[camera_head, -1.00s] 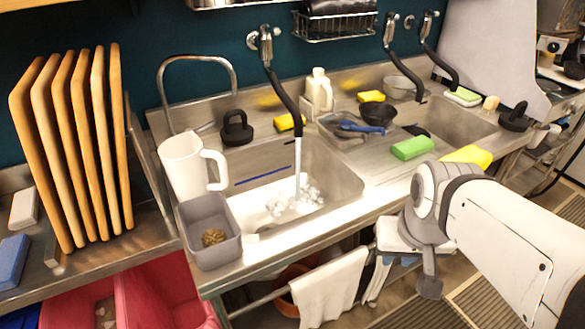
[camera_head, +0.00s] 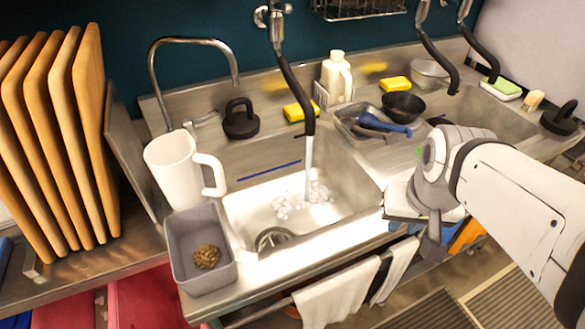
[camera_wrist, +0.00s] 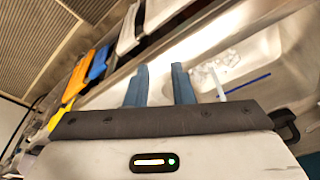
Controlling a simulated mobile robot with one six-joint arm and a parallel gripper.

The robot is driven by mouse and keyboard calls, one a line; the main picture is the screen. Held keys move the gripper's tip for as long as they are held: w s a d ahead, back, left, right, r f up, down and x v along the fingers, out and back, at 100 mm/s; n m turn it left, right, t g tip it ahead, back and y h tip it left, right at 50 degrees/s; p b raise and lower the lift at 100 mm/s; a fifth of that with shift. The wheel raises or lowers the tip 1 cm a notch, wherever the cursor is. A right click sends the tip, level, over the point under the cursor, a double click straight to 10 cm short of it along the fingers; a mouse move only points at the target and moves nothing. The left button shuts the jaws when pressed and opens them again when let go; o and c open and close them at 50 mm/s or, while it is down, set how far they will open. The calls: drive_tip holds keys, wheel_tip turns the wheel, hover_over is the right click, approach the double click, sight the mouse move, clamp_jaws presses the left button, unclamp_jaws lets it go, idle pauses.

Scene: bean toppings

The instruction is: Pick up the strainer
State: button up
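A round metal piece (camera_head: 273,238) that looks like a drain strainer lies in the front left corner of the lit sink basin (camera_head: 345,165). Its details are too small to tell. My gripper (camera_wrist: 160,68) shows in the wrist view with its two blue fingers apart and nothing between them. The fingers point toward the counter's front edge and the basin. In the head view my arm is right of this basin, by the counter's front edge, and its fingertips cannot be made out. The wrist view shows part of the basin but no clear strainer.
Water runs from a black tap hose (camera_head: 296,92) onto whitish pieces (camera_head: 290,206) in the basin. A grey container (camera_head: 177,262) with brown contents and a white pitcher (camera_head: 172,168) stand left.

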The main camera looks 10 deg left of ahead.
drive_tip(key=w+a+f+m+g+y, duration=0.1)
drive_tip(key=w+a+f+m+g, duration=0.15)
drive_tip(key=w+a+m, duration=0.4)
drive_tip(key=m+g+y+b, duration=0.3)
drive_tip(key=m+g, duration=0.3)
drive_tip(key=m, duration=1.8)
hover_over(270, 243)
drive_tip(key=w+d, duration=0.3)
drive_tip(key=w, duration=0.1)
drive_tip(key=f, duration=2.6)
drive_tip(key=shift+w+a+f, duration=0.15)
drive_tip(key=shift+w+a, duration=0.05)
drive_tip(key=shift+a, duration=0.05)
drive_tip(key=shift+s+r+p+x, duration=0.1)
drive_tip(key=shift+s+x, duration=0.05)
drive_tip(key=shift+x, duration=1.1)
drive_tip(key=shift+s+r+p+x, duration=0.1)
drive_tip(key=shift+x, duration=1.2)
drive_tip(key=shift+s+r+p+x, duration=0.1)
drive_tip(key=shift+s+x, duration=0.05)
drive_tip(key=shift+x, duration=1.1)
drive_tip(key=shift+c, duration=0.4)
clamp_jaws()
